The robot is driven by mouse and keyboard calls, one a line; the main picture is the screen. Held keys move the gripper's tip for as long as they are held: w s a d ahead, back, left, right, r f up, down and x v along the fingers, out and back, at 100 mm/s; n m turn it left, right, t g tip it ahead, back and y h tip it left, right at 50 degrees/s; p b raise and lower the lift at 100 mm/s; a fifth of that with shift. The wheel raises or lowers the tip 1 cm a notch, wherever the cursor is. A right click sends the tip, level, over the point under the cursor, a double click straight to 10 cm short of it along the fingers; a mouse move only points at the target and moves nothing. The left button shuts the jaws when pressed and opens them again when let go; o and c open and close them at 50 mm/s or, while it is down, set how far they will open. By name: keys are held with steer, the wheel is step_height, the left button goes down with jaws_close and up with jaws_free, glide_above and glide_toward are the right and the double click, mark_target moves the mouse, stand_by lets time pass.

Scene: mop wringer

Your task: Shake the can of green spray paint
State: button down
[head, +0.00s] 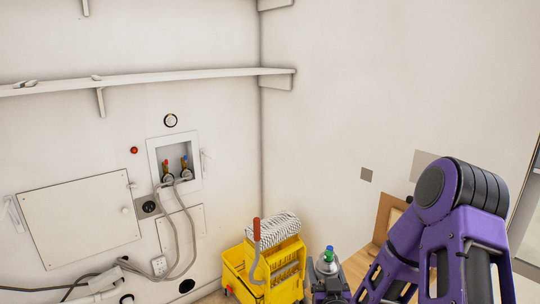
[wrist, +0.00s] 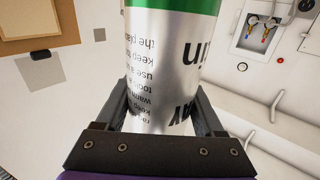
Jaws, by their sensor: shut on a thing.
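The spray paint can (wrist: 162,75) fills the middle of the wrist view. It is a silver cylinder with black print and a green band, and the print reads upside down there. My gripper (wrist: 165,120) is shut on it, one finger on each side. In the head view the can (head: 328,266) shows its silver top with a green cap and a blue tip, pointing up. My gripper (head: 328,285) is around it at the lower edge of the picture. The can's lower part is hidden in the head view.
A yellow mop wringer bucket (head: 270,270) with a red-handled lever stands left of the can. A wall box with taps and hoses (head: 175,162) is further left. A long shelf (head: 150,78) runs along the wall above. The wall at upper right is bare.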

steer(key=shift+r, duration=0.7)
step_height(320, 180, down, 9)
steer(key=b, duration=1)
step_height(320, 180, up, 9)
steer(key=p, duration=0.6)
